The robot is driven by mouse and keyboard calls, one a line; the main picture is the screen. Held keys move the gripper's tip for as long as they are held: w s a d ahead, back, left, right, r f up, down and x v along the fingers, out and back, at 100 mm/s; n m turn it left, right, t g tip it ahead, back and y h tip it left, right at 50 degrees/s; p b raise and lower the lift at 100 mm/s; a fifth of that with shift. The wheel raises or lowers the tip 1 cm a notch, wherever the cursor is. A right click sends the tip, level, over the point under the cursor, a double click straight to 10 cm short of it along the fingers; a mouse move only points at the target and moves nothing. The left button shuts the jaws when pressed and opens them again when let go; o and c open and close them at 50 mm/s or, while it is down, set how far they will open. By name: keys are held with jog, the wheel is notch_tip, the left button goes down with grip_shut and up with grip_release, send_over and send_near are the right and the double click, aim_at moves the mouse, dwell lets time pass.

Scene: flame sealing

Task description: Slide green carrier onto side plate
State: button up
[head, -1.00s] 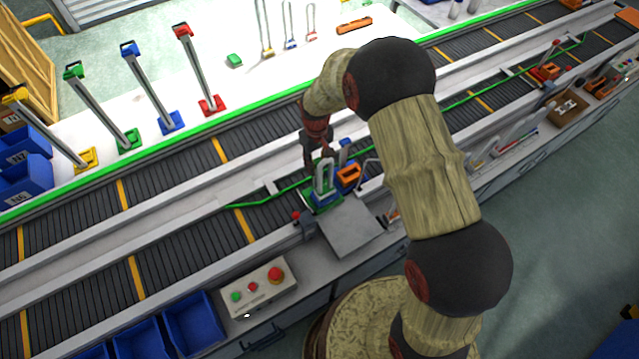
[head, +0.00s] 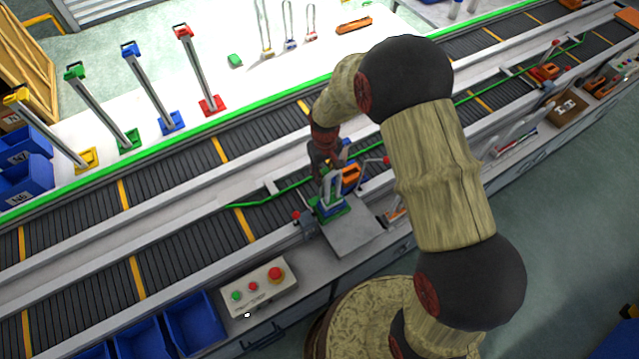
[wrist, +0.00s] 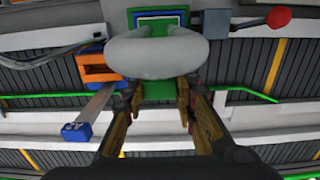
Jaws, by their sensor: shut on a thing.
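The green carrier (head: 331,212) has a grey upright loop handle and stands upright at the back edge of the grey side plate (head: 352,239), seemingly overlapping it. My gripper (head: 325,172) is above the carrier and shut on it by its handle. In the wrist view the fingers (wrist: 158,96) sit at the pale rounded handle, with the green carrier (wrist: 158,92) beneath. The handle hides part of the carrier's base. The exact finger contact is hard to see.
An orange block (head: 350,178) and a blue-topped post (wrist: 77,132) stand close beside the carrier. A small red-knobbed device (head: 297,215) is left of the plate. The control box (head: 258,287) is at front left. The plate's front part is clear.

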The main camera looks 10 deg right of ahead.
jog(key=s+d+p, duration=0.1)
jog(key=s+d, duration=0.3)
jog(key=s, duration=0.6)
jog(key=shift+s+d, duration=0.2)
jog(key=shift+d, duration=0.05)
jog(key=o, duration=0.7)
jog(key=shift+f, duration=0.1)
jog(key=o, duration=0.5)
dwell(0.4)
dwell(0.6)
jog(key=shift+w, duration=0.1)
notch_tip(320, 180, up, 12)
jog(key=p, duration=0.8)
dwell(0.4)
dwell(0.5)
